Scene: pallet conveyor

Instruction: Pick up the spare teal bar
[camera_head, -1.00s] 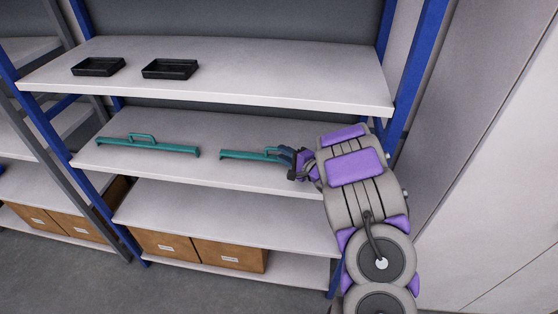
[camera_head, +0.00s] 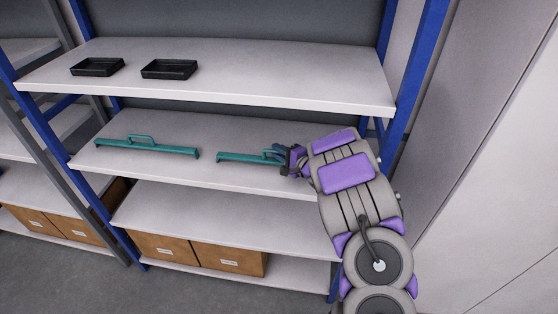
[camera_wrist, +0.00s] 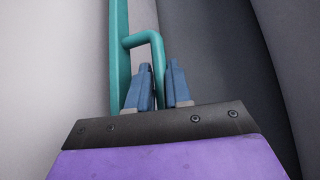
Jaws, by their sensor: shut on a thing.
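Two teal bars with raised handles are at the middle shelf. The left teal bar (camera_head: 160,149) lies on the shelf, apart from my gripper. The right teal bar (camera_head: 240,158) is at my gripper (camera_head: 279,154), which covers its right end. In the wrist view, the bar's handle (camera_wrist: 150,38) runs down between the two blue fingers of my gripper (camera_wrist: 162,88), and they are shut on it. The bar (camera_wrist: 119,50) stretches away along the left of the fingers. I cannot tell whether this bar rests on the shelf or is slightly raised.
The middle shelf (camera_head: 230,126) has free room between and behind the bars. The upper shelf (camera_head: 270,80) above holds two black trays (camera_head: 169,69). Cardboard boxes (camera_head: 228,257) stand on the bottom shelf. A blue upright (camera_head: 412,75) is close to my arm on the right.

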